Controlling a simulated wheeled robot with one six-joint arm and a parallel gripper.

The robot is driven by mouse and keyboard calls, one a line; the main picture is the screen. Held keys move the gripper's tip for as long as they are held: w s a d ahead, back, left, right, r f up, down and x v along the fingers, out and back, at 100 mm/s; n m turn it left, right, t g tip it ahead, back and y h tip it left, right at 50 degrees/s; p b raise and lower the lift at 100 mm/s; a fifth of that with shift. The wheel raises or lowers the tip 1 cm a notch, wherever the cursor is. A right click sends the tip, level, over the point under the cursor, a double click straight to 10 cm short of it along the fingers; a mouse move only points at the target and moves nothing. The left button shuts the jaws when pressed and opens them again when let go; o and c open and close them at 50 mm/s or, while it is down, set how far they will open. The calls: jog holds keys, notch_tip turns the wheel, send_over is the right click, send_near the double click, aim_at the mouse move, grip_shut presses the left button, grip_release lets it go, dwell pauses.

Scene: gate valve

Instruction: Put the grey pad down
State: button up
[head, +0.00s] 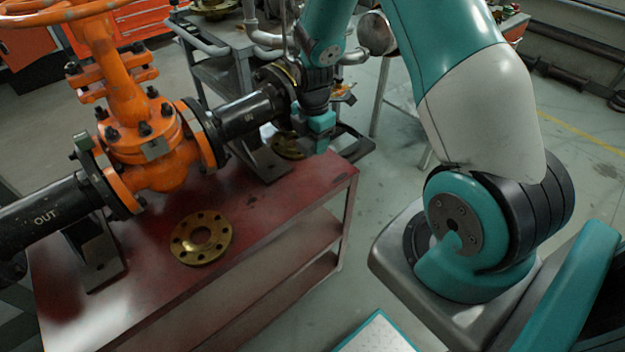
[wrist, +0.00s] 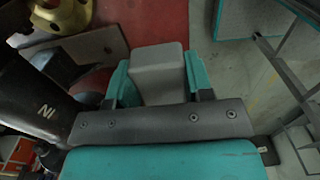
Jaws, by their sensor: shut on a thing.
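My gripper (head: 318,124) is at the right end of the black IN pipe, by the bench's far right corner. In the wrist view the grey pad (wrist: 158,70) is a plain block between the two teal fingers, and they are shut on it. In the head view the pad is mostly hidden by the gripper. The red bench top (head: 262,222) also shows beyond the pad in the wrist view (wrist: 150,22). The pad appears held above the bench's edge area; I cannot tell the exact gap.
The orange gate valve (head: 148,150) and its black pipes stand along the bench. A brass flange (head: 201,239) lies on the bench front. A second brass flange (head: 289,146) is near my gripper. A grey pipe support (wrist: 98,48) stands close left. The bench's front right is clear.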

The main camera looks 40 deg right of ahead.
aim_at(313, 185)
notch_tip(313, 185, down, 14)
jog(key=shift+r, duration=0.15)
dwell(0.3)
jog(key=shift+f, duration=0.25)
jog(key=o, duration=1)
jog(key=shift+r, duration=0.1)
